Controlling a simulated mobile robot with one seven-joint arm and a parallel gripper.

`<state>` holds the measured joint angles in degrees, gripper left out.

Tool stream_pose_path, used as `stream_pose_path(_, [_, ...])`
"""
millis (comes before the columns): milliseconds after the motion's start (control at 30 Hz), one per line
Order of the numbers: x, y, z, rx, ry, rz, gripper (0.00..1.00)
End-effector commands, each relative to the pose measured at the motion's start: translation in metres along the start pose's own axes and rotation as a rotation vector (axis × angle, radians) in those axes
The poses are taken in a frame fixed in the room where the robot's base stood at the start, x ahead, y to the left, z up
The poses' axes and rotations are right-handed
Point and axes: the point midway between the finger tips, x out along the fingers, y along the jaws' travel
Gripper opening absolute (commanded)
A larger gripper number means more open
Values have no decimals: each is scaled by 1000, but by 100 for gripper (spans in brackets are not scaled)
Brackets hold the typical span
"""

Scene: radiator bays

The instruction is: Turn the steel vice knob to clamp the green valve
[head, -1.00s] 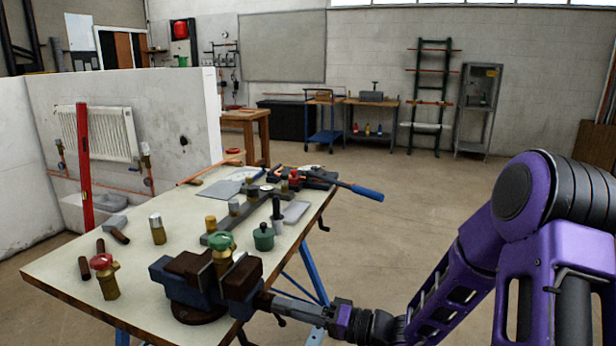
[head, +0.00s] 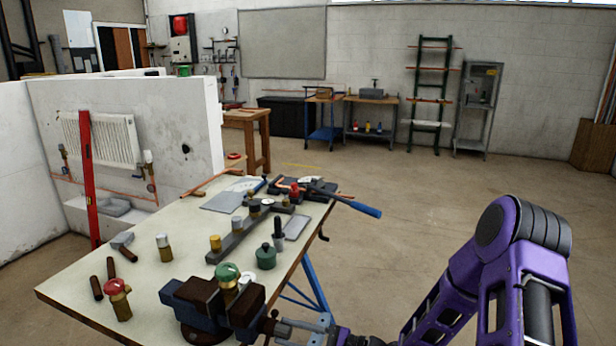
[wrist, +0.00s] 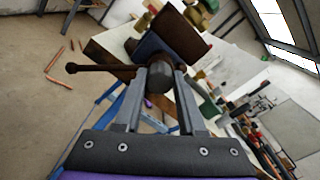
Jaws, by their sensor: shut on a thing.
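The vice (head: 200,306) is bolted near the front edge of the workbench. The green-capped valve (head: 227,284) stands upright between its brown jaw faces. I cannot tell how tightly the jaws press on it. The steel vice knob (wrist: 160,78) sits at the end of the vice's screw, with a bar handle (wrist: 100,68) through it in the wrist view. My gripper (wrist: 156,85) is shut on this knob, one finger on each side. In the head view my gripper (head: 288,328) reaches the vice from the right, and its fingertips are small there.
A red-capped valve (head: 117,299), brass-and-steel fittings (head: 164,248) and brown pipe pieces (head: 96,288) stand or lie on the bench (head: 150,295) left of the vice. A green pot (head: 266,257) stands behind it. Open floor lies to the right.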

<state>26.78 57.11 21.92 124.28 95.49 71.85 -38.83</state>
Motion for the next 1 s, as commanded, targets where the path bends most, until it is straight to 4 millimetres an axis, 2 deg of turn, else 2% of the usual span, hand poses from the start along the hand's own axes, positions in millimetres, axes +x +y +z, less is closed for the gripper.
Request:
stream_pose_path(200, [-2, 1, -2, 308, 5, -2, 0])
stream_pose_path(1000, [-3, 2, -2, 1330, 8, -4, 0])
